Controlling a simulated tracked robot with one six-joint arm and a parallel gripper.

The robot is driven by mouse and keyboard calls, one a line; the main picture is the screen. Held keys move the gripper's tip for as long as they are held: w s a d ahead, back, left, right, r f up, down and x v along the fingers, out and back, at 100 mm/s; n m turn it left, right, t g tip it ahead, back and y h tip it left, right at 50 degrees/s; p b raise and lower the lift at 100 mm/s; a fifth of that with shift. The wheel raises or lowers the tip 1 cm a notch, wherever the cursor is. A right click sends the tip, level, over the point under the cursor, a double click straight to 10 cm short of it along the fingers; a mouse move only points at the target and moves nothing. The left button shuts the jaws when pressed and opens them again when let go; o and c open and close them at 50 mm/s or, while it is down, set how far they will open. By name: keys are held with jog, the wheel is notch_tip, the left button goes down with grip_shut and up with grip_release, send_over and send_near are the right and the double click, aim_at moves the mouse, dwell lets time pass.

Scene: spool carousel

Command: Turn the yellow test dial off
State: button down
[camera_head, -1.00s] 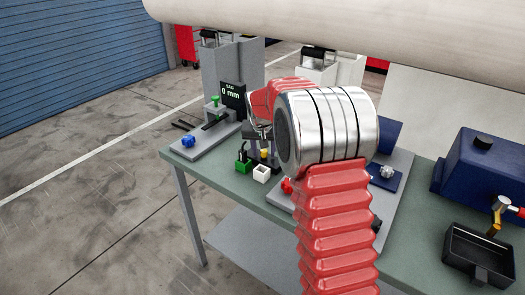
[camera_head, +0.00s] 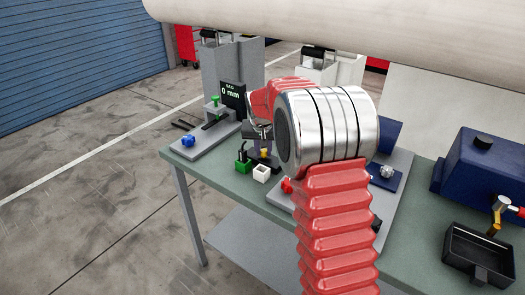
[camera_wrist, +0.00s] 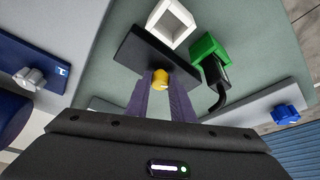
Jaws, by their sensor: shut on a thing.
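The yellow test dial (camera_wrist: 161,79) sits on a small black base plate (camera_wrist: 135,52) on the green bench. In the wrist view my gripper (camera_wrist: 162,85) has its two dark fingers on either side of the dial, shut on it. In the head view the dial (camera_head: 264,152) shows just below my gripper (camera_head: 262,135), partly hidden by the fingers. The dial's marking is too small to read.
A white open box (camera_wrist: 172,22) and a green block with a black cable (camera_wrist: 210,50) stand close to the plate. A gauge stand with a blue knob (camera_head: 188,140) is left. A silver knob (camera_head: 387,171) and black tray (camera_head: 478,258) are right.

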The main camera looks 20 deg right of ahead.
jog(key=shift+n, duration=0.4)
jog(key=shift+d+n+y, duration=0.15)
jog(key=shift+n+y, duration=0.45)
jog(key=shift+n, duration=0.7)
jog(key=shift+d+n+y, duration=0.15)
jog(key=shift+n+y, duration=0.45)
jog(key=shift+n, duration=0.7)
jog(key=shift+d+n+y, duration=0.1)
jog(key=shift+n+y, duration=0.4)
jog(key=shift+n, duration=0.9)
jog(key=shift+n+y, duration=0.5)
jog(key=shift+n, duration=1.2)
jog(key=c, duration=1.5)
grip_release()
jog(key=shift+g, duration=0.3)
jog(key=shift+c, duration=0.2)
jog(key=shift+r, duration=0.1)
